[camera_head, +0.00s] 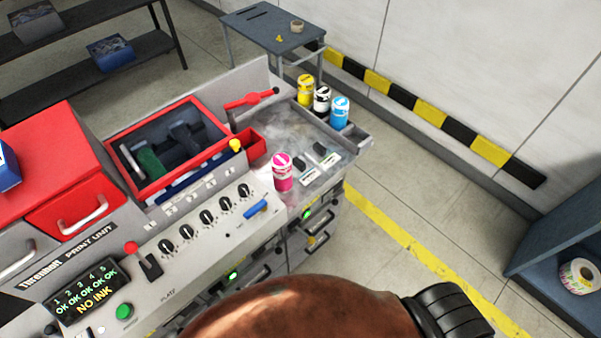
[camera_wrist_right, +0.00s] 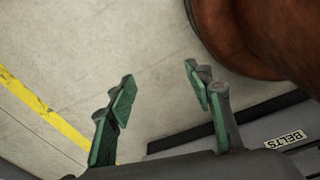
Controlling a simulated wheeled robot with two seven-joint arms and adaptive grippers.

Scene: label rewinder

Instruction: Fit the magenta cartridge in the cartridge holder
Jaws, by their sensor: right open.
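The magenta cartridge (camera_head: 282,176), with a white and pink top, stands upright on the machine's top, right of the knobs. The cartridge holder (camera_head: 356,137) is a grey rack at the machine's back right edge. It holds a yellow cartridge (camera_head: 305,90), a black-and-white one (camera_head: 321,99) and a cyan one (camera_head: 340,111); its right end looks empty. My right gripper (camera_wrist_right: 162,88) is open and empty in the right wrist view, above the floor and away from the cartridges. The head view does not show its fingers. My left gripper is in neither view.
The display (camera_head: 84,292) reads NO INK. My brown arm covers the bottom middle.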

